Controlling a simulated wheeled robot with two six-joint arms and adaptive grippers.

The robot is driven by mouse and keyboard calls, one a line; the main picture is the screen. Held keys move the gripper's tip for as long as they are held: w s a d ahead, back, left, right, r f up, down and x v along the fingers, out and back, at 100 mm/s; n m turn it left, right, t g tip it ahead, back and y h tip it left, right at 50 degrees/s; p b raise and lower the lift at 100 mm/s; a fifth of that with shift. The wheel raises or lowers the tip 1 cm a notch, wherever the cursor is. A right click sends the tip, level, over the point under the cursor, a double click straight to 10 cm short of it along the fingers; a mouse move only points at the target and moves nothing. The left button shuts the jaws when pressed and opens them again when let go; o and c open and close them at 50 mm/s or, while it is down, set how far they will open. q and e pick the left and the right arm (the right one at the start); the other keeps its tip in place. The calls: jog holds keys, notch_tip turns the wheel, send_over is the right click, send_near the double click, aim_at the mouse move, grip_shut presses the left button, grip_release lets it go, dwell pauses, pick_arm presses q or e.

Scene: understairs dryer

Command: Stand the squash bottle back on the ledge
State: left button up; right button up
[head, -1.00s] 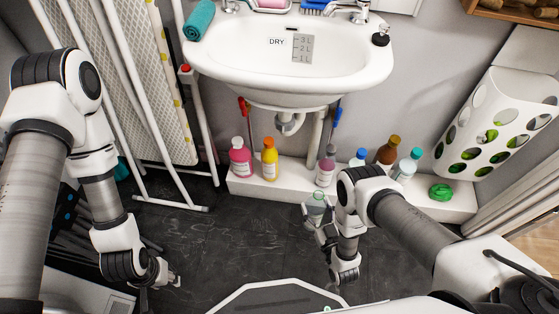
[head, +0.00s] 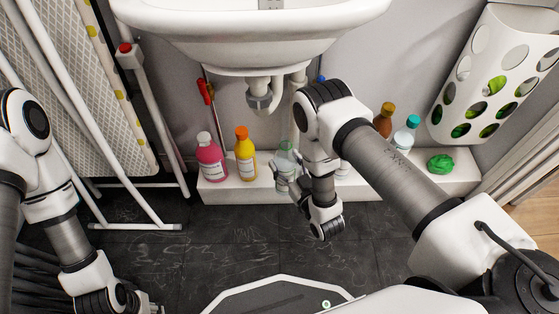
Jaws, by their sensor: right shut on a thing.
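A pale green see-through bottle, which I take for the squash bottle (head: 286,156), is upright between the fingers of my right gripper (head: 284,182). My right gripper is shut on it. The bottle appears in front of or over the white ledge (head: 232,188), right of the yellow bottle. Its lower part is hidden by the fingers, so I cannot tell whether its base touches the ledge. My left gripper (head: 150,308) is low at the bottom left, mostly cut off, and its opening does not show clearly.
A pink bottle (head: 211,160) and a yellow bottle (head: 245,155) stand on the ledge left of the held bottle. A brown bottle (head: 383,122), a white teal-capped bottle (head: 405,138) and a green bundle (head: 440,163) are right. The sink (head: 250,38) and drain pipe (head: 260,98) are above.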

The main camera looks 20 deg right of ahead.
jog(key=shift+w+f+b, duration=0.15)
jog(key=shift+f+b, duration=0.3)
jog(key=shift+b, duration=0.25)
jog(key=w+f+b, duration=0.3)
jog(key=w+b, duration=0.2)
jog(key=w, duration=0.2)
jog(key=shift+w+d+f, duration=0.3)
jog(key=shift+w+d, duration=0.05)
jog(key=shift+d, duration=0.05)
jog(key=o, duration=1)
jog(key=shift+c, duration=0.2)
pick_arm(q)
notch_tip(320, 180, down, 8)
jog(key=shift+w, duration=0.15)
